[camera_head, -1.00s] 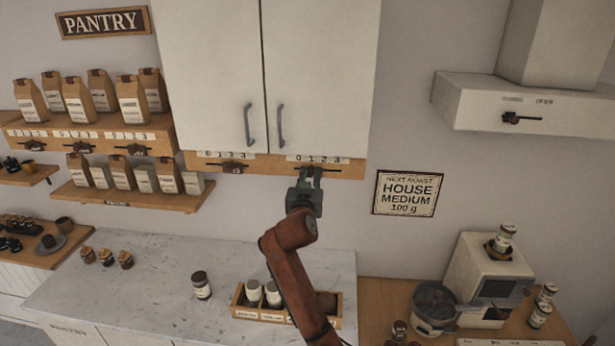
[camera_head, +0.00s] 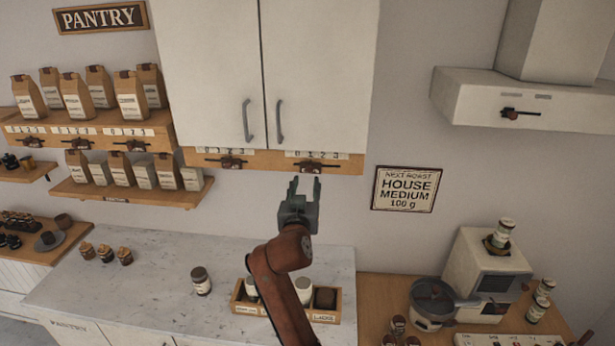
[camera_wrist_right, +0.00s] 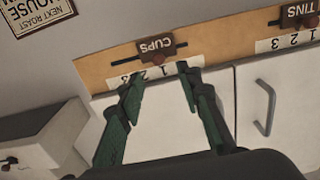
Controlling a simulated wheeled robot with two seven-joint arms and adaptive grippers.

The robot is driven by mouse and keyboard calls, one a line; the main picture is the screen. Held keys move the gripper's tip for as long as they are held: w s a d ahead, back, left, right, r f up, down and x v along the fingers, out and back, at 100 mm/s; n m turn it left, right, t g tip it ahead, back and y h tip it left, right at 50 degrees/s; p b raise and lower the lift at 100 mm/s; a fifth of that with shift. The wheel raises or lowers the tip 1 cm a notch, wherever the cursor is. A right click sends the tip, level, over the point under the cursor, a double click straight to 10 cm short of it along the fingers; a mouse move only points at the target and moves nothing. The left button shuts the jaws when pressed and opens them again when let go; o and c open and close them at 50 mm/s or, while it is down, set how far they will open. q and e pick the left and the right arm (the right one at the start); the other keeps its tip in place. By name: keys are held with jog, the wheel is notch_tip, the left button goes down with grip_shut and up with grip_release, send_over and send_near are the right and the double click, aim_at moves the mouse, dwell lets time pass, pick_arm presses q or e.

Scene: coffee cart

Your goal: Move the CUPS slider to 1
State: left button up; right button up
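The CUPS slider (camera_head: 310,166) is a dark reddish-brown block on the wooden rail under the right-hand cabinet. It sits below a white number strip (camera_head: 329,156), at about the 1 mark. In the right wrist view the CUPS slider (camera_wrist_right: 155,48) appears upside down, roughly level with the 1. My right gripper (camera_head: 304,184) is below the slider, fingers pointing up, apart from it. In the wrist view its two green fingers (camera_wrist_right: 158,78) are spread with nothing between them, and one finger hides the end of the strip. My left gripper is out of view.
The TINS slider (camera_wrist_right: 301,14) is on the same rail, beside the CUPS one. Cabinet doors with handles (camera_head: 280,123) are above. A wooden box (camera_head: 338,305) with jars stands on the counter below my arm. A NEXT ROAST sign (camera_head: 407,189) hangs to the right.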

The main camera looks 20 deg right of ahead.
jog(key=v, duration=0.4)
jog(key=shift+d, duration=0.1)
